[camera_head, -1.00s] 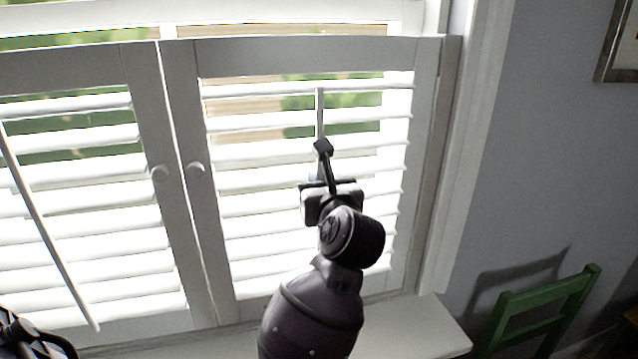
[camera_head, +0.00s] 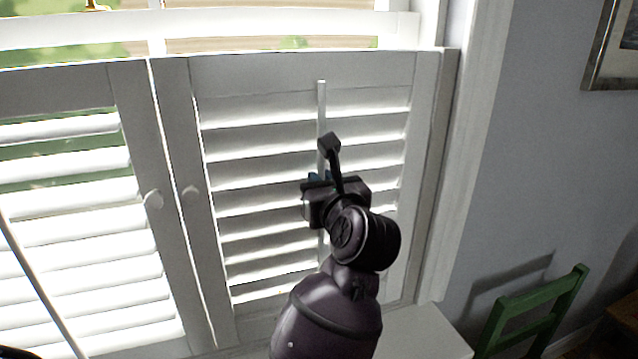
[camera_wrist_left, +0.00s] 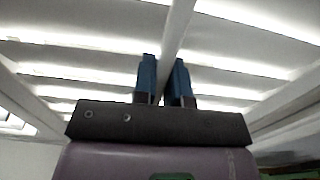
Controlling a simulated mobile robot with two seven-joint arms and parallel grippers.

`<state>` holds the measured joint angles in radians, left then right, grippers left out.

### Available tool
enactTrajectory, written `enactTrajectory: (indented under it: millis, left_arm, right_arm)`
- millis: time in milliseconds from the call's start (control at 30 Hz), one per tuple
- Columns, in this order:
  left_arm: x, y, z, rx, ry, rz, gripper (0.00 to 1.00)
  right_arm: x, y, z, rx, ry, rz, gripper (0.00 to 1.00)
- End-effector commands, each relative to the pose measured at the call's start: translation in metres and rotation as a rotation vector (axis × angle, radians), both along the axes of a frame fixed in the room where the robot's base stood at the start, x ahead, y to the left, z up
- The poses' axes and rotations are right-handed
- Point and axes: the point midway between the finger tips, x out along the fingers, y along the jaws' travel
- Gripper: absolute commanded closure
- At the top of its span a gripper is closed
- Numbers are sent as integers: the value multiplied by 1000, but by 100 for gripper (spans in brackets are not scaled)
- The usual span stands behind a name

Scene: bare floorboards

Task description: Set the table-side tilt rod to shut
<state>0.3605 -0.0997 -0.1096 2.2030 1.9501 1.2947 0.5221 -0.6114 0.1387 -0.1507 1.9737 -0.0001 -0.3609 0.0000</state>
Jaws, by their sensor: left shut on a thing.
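The right shutter panel (camera_head: 225,75) has a thin white tilt rod (camera_head: 322,108) running upright down the middle of its slats. Its slats (camera_head: 255,148) lie tilted nearly flat against each other, with no outdoor view between them. My left gripper (camera_head: 319,178) is at the rod, below its top end, and is shut on it. In the left wrist view the rod (camera_wrist_left: 178,30) passes between the two blue fingers (camera_wrist_left: 165,82). My arm hides the rod's lower part in the head view. My right gripper is not in view.
The left shutter panel (camera_head: 130,100) has open slats with greenery behind and its own tilt rod (camera_head: 35,285). A green chair (camera_head: 535,315) stands at the lower right by the wall.

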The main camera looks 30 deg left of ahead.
Motion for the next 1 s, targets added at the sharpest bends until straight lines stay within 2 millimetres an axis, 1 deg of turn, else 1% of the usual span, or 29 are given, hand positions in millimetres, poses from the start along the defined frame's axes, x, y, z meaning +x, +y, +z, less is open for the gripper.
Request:
enactTrajectory:
  millis: [33,67,200,233,667,767,833,1000]
  left_arm:
    - [0,0,5,8,-9,-2,100]
    - [0,0,5,8,-9,-2,86]
    - [0,0,4,6,-8,-2,64]
    - [0,0,4,6,-7,-2,62]
    - [0,0,4,3,-5,-1,62]
    - [0,0,11,1,-6,-1,62]
    - [0,-1,19,-1,-9,-1,62]
    - [0,-1,49,1,-10,-3,62]
  right_arm:
    - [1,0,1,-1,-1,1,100]
    - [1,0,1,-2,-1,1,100]
    - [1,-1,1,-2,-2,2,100]
    - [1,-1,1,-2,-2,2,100]
    - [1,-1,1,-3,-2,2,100]
    - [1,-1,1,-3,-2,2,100]
    - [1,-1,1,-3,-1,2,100]
    - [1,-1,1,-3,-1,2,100]
